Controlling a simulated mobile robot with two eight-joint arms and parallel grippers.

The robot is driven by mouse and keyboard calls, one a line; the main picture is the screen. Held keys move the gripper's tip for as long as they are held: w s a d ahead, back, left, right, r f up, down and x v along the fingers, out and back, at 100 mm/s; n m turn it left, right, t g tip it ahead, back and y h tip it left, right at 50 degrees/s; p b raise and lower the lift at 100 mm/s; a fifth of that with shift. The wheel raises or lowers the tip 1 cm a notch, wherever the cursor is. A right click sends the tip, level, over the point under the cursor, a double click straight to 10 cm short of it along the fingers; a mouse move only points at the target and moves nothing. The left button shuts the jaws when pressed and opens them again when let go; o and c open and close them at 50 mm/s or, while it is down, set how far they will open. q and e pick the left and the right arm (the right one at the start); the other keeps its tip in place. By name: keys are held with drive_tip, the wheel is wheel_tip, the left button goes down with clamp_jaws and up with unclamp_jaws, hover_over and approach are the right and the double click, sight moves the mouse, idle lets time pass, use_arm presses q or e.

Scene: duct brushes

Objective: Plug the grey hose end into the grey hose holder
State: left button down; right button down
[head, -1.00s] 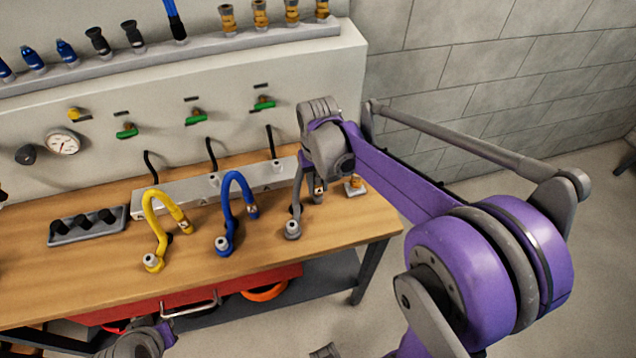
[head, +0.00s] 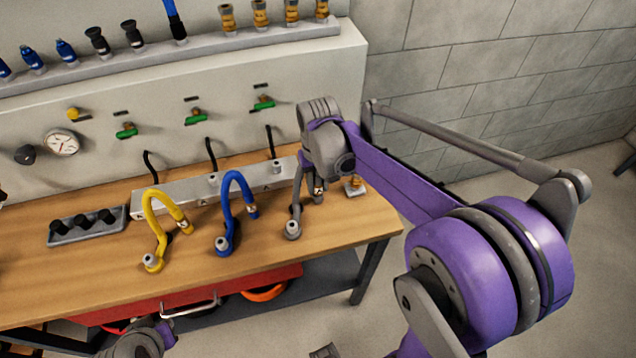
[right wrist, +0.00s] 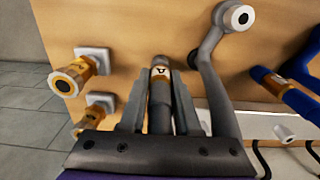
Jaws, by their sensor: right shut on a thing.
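The grey hose (head: 297,200) rises from its base (head: 292,230) at the right of the bench; the base also shows in the right wrist view (right wrist: 238,17). My right gripper (head: 316,192) is shut on the grey hose end (right wrist: 160,98), with one finger on either side. I cannot tell which fitting is the grey hose holder. My left gripper is out of view; only part of its arm shows at bottom left.
The blue hose (head: 229,205) and yellow hose (head: 158,225) stand to the left. A brass fitting (head: 354,186) sits just right of my gripper. A grey tray (head: 66,238) lies at the left. The bench front (head: 330,240) is clear.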

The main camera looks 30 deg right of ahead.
drive_tip(key=shift+f+b, duration=0.3)
drive_tip(key=shift+f, duration=0.25)
drive_tip(key=c, duration=0.5)
unclamp_jaws()
drive_tip(key=shift+c, duration=0.2)
wheel_tip(320, 180, up, 11)
drive_tip(key=shift+f+p, duration=0.1)
drive_tip(key=shift+p, duration=0.3)
drive_tip(key=s+a+f+n+t, duration=0.1)
drive_tip(key=s+a+f+t, duration=0.1)
drive_tip(key=s, duration=0.5)
drive_tip(key=s+a+f+n+t, duration=0.1)
drive_tip(key=s+a+f+t, duration=0.2)
drive_tip(key=s+f, duration=0.4)
drive_tip(key=shift+s+a+f+n, duration=0.15)
drive_tip(key=shift+s+a+n, duration=0.15)
drive_tip(key=shift+s+a, duration=0.45)
